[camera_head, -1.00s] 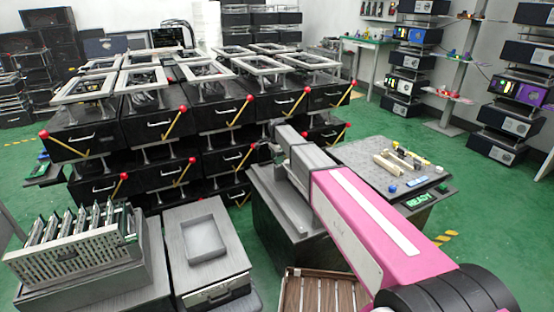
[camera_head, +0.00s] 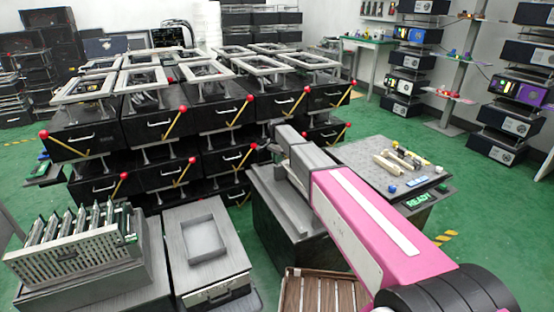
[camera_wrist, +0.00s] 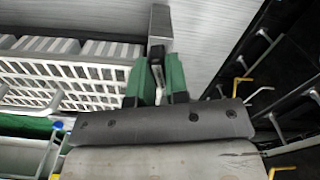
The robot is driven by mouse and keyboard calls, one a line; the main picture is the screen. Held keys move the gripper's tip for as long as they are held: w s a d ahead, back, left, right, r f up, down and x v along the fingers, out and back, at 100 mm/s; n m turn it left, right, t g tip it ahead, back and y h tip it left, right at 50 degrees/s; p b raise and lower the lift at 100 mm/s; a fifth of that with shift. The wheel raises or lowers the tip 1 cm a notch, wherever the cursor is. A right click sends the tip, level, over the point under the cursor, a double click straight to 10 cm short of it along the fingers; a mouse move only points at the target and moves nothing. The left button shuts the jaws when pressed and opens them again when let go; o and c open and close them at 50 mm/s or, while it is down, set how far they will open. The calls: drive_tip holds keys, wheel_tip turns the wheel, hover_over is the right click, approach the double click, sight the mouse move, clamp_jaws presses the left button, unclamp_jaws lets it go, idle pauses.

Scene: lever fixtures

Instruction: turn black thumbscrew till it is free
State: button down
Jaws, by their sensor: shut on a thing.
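In the wrist view my gripper (camera_wrist: 158,78) has its two green fingers close together. A small dark part, which looks like the black thumbscrew (camera_wrist: 157,54), sits between the fingertips, mostly hidden by them. A grey post-like block (camera_wrist: 160,22) stands just beyond the fingertips. How far the thumbscrew is turned or backed out cannot be seen. In the head view my arm reaches from the lower right towards the stacked black drawer units, and the fingers and thumbscrew cannot be made out there.
Black drawer units (camera_head: 85,140) with yellow levers and red knobs stand ahead. A slotted rack (camera_head: 75,245) is at lower left, beside a grey case (camera_head: 235,255). A table with small parts (camera_head: 370,150) stands right of my arm. Green floor is open at right.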

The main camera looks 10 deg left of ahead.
drive_tip(key=n, duration=1.4)
idle(0.4)
drive_tip(key=c, duration=1.1)
unclamp_jaws()
drive_tip(key=shift+r, duration=0.1)
wheel_tip(320, 180, up, 11)
drive_tip(key=shift+f, duration=0.15)
